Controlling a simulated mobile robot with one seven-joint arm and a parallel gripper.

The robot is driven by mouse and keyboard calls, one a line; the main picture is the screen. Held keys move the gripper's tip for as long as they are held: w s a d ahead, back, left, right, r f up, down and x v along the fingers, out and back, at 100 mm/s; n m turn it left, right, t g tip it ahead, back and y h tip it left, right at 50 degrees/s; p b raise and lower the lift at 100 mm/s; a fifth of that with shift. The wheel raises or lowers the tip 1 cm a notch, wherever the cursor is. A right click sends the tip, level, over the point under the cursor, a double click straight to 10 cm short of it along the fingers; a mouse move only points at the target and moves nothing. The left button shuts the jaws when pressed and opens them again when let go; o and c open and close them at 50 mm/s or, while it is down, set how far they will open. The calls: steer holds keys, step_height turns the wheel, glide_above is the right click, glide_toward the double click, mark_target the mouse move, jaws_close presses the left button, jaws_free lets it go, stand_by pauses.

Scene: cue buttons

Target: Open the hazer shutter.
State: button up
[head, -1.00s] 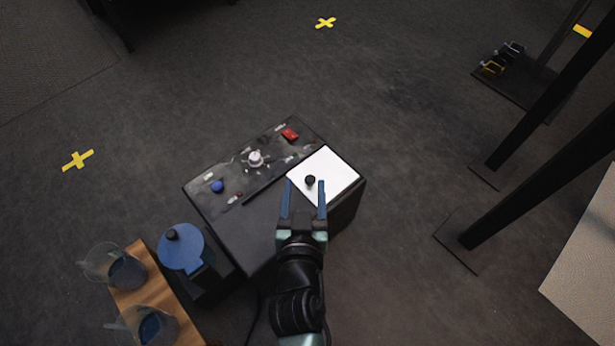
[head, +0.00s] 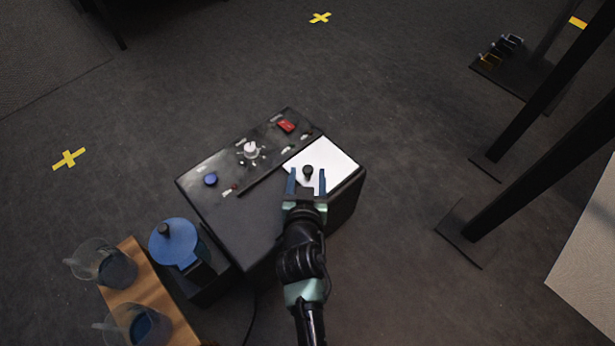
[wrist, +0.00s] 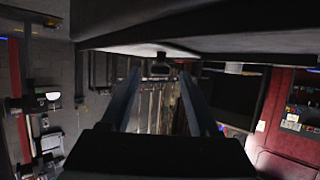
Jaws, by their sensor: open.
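The hazer (head: 240,217) is a black box standing on the dark floor in the head view. Its shutter is a white plate (head: 337,157) on the top right, with a black knob (head: 308,170) on it. My gripper (head: 307,178) is open, its two blue fingers on either side of the knob as seen from above. In the wrist view my fingers (wrist: 160,85) reach forward with a small dark knob-like thing between their tips. I cannot tell whether the fingers touch the knob.
The hazer's panel has a blue button (head: 210,179), a white dial (head: 250,149) and a red switch (head: 286,126). A blue-lidded container (head: 174,242) and a wooden board (head: 131,252) with two clear jugs stand at lower left. Black posts (head: 540,170) rise at right.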

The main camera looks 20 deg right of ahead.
steer(key=shift+w+d+f, duration=0.2)
steer(key=shift+w+d, duration=0.05)
steer(key=shift+w, duration=0.25)
jaws_close()
stand_by(1.2)
